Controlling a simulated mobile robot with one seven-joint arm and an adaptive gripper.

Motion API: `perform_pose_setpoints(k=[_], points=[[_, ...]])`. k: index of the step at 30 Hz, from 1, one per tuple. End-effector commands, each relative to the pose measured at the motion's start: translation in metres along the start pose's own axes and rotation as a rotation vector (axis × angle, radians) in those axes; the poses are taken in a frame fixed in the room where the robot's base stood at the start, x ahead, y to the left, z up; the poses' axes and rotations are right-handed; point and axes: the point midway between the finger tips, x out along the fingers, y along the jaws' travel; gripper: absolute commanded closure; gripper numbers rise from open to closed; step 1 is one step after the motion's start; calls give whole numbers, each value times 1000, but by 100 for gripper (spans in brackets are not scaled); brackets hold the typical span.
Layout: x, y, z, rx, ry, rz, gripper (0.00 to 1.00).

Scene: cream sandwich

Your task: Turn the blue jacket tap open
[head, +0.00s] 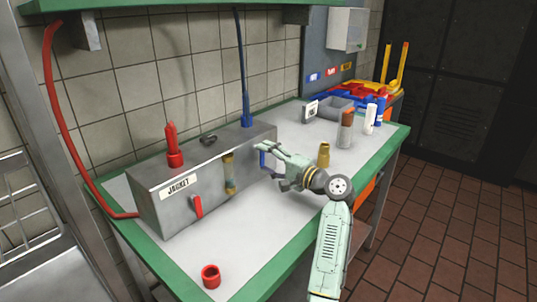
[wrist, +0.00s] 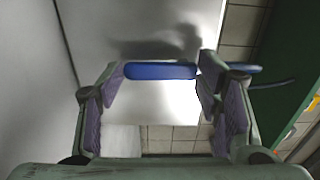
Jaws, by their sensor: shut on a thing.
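The jacket box (head: 205,178) is a grey metal unit labelled JACKET on the bench. The blue jacket tap (head: 262,159) is on its right end, partly hidden by my gripper (head: 268,153). In the wrist view the blue tap handle (wrist: 160,71) lies crosswise between the fingertips of my gripper (wrist: 158,75). Its right part passes behind the right finger and shows again beyond it. My gripper is shut on the handle. A red tap (head: 197,207) hangs on the front of the box, its lever pointing down.
A red cup (head: 211,276) stands at the bench's front edge. A red hose (head: 62,120) and a blue hose (head: 241,65) run by the wall. The front bench surface is mostly clear.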

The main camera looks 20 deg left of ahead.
Motion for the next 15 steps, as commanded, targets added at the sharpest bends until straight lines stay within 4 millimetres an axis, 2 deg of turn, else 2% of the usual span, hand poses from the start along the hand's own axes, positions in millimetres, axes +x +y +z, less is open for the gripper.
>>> perform_pose_setpoints(k=[15], points=[[0,0,0,35,1,0,69]])
